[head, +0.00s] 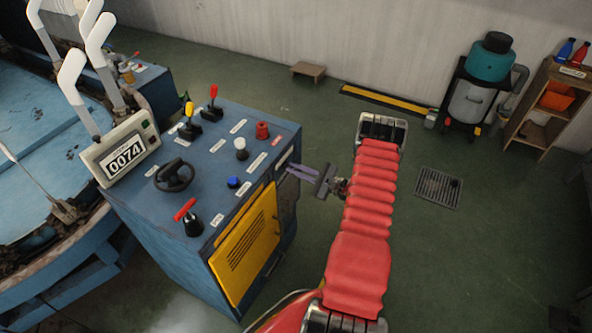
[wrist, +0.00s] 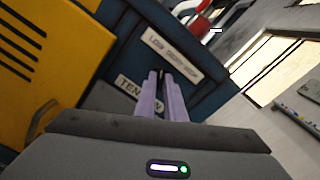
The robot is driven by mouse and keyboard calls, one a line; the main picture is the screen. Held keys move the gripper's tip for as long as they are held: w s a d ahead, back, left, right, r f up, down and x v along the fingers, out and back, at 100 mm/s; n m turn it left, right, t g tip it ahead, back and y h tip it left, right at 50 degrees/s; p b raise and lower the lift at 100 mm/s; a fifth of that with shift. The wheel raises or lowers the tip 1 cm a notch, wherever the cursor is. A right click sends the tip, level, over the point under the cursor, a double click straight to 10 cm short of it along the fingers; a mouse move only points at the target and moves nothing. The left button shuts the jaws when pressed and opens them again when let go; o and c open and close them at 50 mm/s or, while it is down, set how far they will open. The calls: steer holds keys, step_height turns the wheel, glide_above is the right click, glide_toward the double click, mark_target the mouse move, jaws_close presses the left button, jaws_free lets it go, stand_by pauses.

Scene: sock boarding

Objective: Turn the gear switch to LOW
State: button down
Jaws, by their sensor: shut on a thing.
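The blue control console (head: 160,240) stands left of my arm in the head view. A white label (wrist: 172,54) sits beyond the tips, and another label (wrist: 140,97) lies partly behind the fingers.
The console top carries a handwheel (head: 174,175), a red-handled switch (head: 190,216), a red button (head: 262,130) and levers (head: 211,103). A counter display reading 0074 (head: 124,155) stands at its left edge. The green floor to the right is mostly clear around a drain grate (head: 438,187).

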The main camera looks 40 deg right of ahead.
steer(key=shift+f+n, duration=0.1)
steer(key=shift+n, duration=1.2)
steer(key=c, duration=1.8)
jaws_free()
steer(key=shift+c, duration=0.2)
steer(key=shift+s, duration=0.1)
steer(key=v, duration=1.3)
steer(key=shift+s, duration=0.3)
